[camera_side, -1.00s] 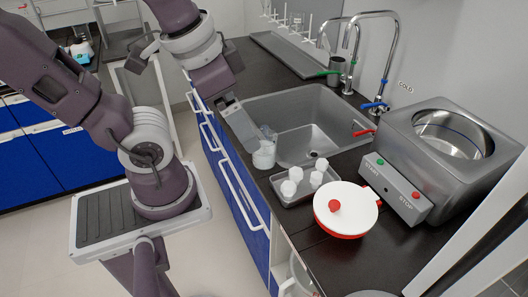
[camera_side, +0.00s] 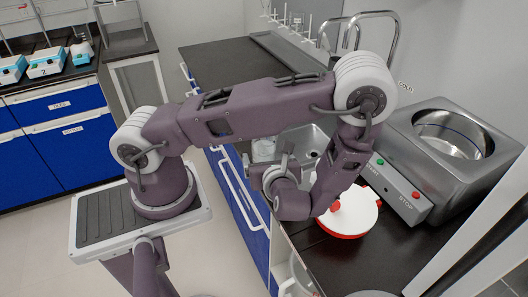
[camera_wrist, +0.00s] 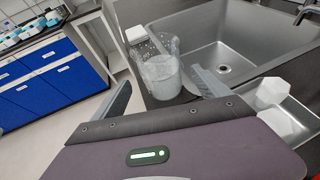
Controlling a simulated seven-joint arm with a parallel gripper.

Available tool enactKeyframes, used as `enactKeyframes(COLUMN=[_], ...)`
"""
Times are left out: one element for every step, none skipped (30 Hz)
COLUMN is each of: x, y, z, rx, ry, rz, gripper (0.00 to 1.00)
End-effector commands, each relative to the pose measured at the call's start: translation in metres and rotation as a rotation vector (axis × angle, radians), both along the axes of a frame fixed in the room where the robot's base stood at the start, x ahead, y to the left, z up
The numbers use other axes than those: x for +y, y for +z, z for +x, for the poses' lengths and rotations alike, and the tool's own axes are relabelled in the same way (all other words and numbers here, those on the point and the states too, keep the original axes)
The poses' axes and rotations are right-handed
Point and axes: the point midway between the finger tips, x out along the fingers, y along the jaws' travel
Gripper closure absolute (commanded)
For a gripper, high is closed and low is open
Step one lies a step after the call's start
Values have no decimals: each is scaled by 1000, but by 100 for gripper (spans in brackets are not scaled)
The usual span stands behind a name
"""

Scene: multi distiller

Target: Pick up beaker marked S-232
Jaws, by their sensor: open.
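A clear beaker (camera_wrist: 162,78) with whitish lower part stands on the dark counter in the wrist view, beside the sink's corner. No marking is readable on it, so I cannot tell whether it is S-232. My gripper (camera_wrist: 163,84) is open, with one finger to the left of the beaker and one to the right. The beaker appears ahead of and between the fingers; I cannot tell whether they touch it. In the side view, a pale part of the beaker (camera_side: 262,148) shows at the sink's near left edge, and my arm hides most of the fingers.
The sink (camera_wrist: 238,45) lies behind and right of the beaker. A white, red-knobbed lid (camera_side: 352,212) and a metal bath (camera_side: 445,160) stand further right.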

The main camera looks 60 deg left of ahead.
Motion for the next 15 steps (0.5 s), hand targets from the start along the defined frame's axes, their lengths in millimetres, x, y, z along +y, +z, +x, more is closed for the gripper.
enactKeyframes(x=[8, 14, 22, 27, 31, 36, 38, 40, 42, 42, 42, 42, 42, 42, 42], y=[-2, -4, -6, -8, -10, -12, -13, -14, -14, -15, -15, -15, -14, -14, -14], z=[2, 4, 7, 9, 10, 12, 12, 13, 13, 14, 14, 14, 14, 14, 14], rx=[2, 2, 1, 2, 2, 1, 1, 1, 1, 0, 0, 0, -1, 0, 0], ry=[5, 6, 6, 6, 5, 5, 4, 5, 4, 3, 3, 2, 3, 4, 4], rz=[1, 2, 0, 2, 1, 1, 0, 0, -1, -1, -1, -1, -1, -1, -1], gripper=[14, 14, 14, 14, 14, 14, 14, 14, 14, 14, 14, 14, 14, 14, 18])
